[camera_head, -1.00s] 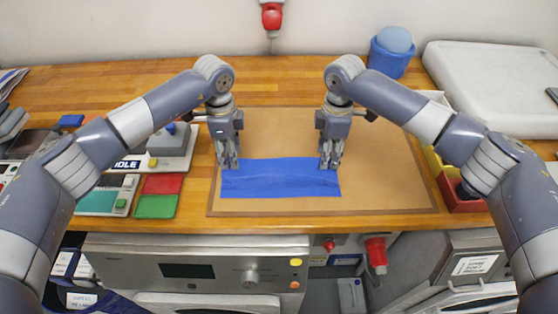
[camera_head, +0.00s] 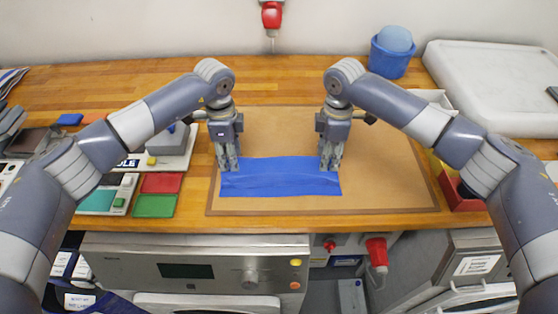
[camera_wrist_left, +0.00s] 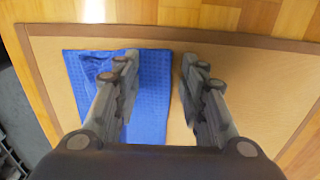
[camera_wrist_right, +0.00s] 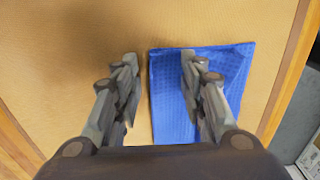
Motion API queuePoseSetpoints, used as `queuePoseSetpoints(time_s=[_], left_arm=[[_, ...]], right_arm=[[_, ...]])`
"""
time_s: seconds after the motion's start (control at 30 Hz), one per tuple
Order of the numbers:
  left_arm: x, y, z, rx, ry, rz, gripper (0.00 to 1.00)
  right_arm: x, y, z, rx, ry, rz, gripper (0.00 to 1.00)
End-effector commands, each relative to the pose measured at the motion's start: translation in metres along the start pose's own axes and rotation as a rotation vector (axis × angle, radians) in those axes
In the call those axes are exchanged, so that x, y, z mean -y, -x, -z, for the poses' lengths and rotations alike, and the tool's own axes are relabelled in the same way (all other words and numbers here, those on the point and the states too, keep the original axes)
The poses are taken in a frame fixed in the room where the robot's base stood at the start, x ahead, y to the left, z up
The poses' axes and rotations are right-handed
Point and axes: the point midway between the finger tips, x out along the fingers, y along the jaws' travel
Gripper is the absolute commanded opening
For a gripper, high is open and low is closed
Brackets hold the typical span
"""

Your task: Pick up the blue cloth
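The blue cloth (camera_head: 280,178) lies flat, slightly rippled, on the brown mat. My left gripper (camera_head: 229,165) is at its left end and my right gripper (camera_head: 330,165) at its right end, both pointing down at its far edge. In the left wrist view, the left gripper (camera_wrist_left: 158,85) is open, with one finger over the cloth (camera_wrist_left: 150,95) and the other beyond its edge over the mat. In the right wrist view, the right gripper (camera_wrist_right: 160,88) is open in the same way, one finger over the cloth (camera_wrist_right: 238,75) and one over bare mat.
The brown mat (camera_head: 390,180) is bare to the right of the cloth. Red and green pads (camera_head: 155,205) and a grey device lie to the left. A blue bucket (camera_head: 389,62), a white board (camera_head: 490,85) and a red bin (camera_head: 462,203) are at the right.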

Motion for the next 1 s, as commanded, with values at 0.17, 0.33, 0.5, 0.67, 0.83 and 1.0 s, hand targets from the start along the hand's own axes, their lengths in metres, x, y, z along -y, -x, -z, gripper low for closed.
queuePoseSetpoints(time_s=[0.17, 0.33, 0.5, 0.67, 0.83, 1.0], left_arm=[[-0.0003, -0.0007, -0.0003, 0.001, 0.000, -0.001, 0.29], [-0.0004, -0.0015, -0.0003, 0.001, 0.000, -0.001, 0.10], [-0.0005, -0.0036, -0.0003, 0.001, 0.000, -0.001, 0.00], [-0.0007, -0.0037, -0.0002, 0.001, 0.000, -0.002, 0.00], [-0.0009, -0.0041, -0.0003, 0.001, 0.000, -0.003, 0.00], [-0.0010, -0.0043, -0.0003, 0.001, 0.000, -0.003, 0.00]], right_arm=[[0.0001, -0.0021, 0.0000, 0.000, 0.000, 0.001, 0.29], [0.0003, -0.0031, -0.0001, 0.000, 0.000, 0.001, 0.10], [0.0003, -0.0046, -0.0002, 0.001, 0.000, 0.001, 0.00], [0.0006, -0.0057, -0.0003, 0.001, 0.000, 0.002, 0.00], [0.0008, -0.0060, -0.0003, 0.001, 0.000, 0.003, 0.00], [0.0010, -0.0063, -0.0004, 0.002, 0.000, 0.003, 0.00]])
